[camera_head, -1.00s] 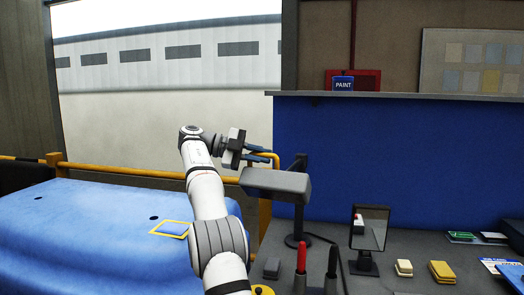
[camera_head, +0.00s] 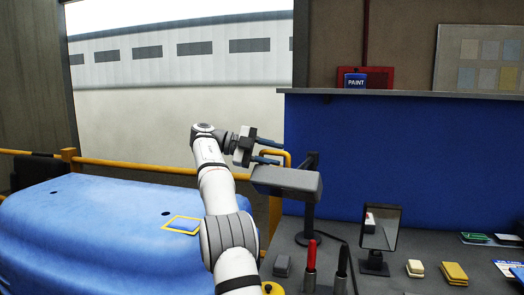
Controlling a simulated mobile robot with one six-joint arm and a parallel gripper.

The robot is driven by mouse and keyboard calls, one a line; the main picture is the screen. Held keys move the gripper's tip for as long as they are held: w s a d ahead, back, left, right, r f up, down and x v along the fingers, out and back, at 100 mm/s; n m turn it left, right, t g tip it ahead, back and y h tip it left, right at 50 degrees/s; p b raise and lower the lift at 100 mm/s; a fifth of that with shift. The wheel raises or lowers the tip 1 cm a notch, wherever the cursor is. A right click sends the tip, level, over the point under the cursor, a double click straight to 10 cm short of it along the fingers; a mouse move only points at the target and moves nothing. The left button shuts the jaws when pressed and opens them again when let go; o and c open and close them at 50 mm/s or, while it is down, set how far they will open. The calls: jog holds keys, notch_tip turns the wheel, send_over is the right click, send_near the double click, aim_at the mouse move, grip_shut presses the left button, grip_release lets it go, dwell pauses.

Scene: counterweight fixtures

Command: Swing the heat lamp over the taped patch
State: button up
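The heat lamp has a grey box-shaped head (camera_head: 287,181) on a dark upright stand (camera_head: 308,213) on the bench. A bent yellow bar (camera_head: 287,156) rises at the top of the head and looks like its handle. The taped patch (camera_head: 182,225) is a yellow outline on the blue panel, left of and below the lamp head. My gripper (camera_head: 274,151) is just above the lamp head, its blue fingers pointing right and spread apart. The bar's end appears between or behind the fingers; I cannot tell whether they touch it.
The blue panel (camera_head: 90,230) fills the lower left, with a yellow rail (camera_head: 120,162) behind it. On the grey bench are a mirror (camera_head: 381,228), red- and black-handled tools (camera_head: 311,255), and yellow blocks (camera_head: 454,273). A blue wall (camera_head: 400,135) stands behind the bench.

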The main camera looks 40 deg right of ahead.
jog(key=p, duration=0.1)
jog(key=w+a+r+p, duration=0.1)
jog(key=p, duration=0.1)
jog(key=shift+w+a+r+p, duration=0.15)
jog(key=shift+a+p, duration=0.1)
jog(key=shift+p, duration=0.05)
jog(key=p+v, duration=0.1)
jog(key=p, duration=0.3)
jog(key=p+v, duration=0.2)
jog(key=p, duration=0.2)
jog(key=p+v, duration=0.2)
jog(key=p, duration=0.2)
jog(key=shift+w+a+f+p, duration=0.15)
jog(key=shift+f+p, duration=0.15)
jog(key=shift+c, duration=0.3)
